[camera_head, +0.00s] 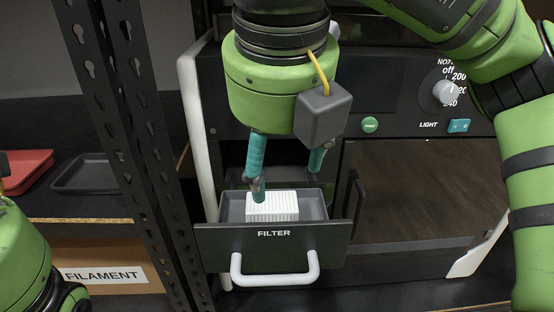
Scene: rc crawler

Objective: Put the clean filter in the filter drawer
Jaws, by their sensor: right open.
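The filter drawer (213,236) is pulled out of the dark machine, with a "FILTER" label and a white handle on its front. A white ribbed filter (272,207) sits inside the drawer, its lower part hidden by the drawer front. My right gripper (289,182) is above the drawer with its teal fingers spread apart. The left finger reaches down to the filter's left end and overlaps it in the picture; I cannot tell whether it touches. The other finger is farther right and higher. Of my left arm (30,262), only a green part shows at the lower left; its gripper is out of view.
The machine has a dark window (425,205), a knob (446,94), a green button (370,124) and a light switch (459,126). A perforated metal post (135,150) stands left of the drawer. Shelves hold a red tray (28,168), a black tray (85,174) and a FILAMENT box (125,252).

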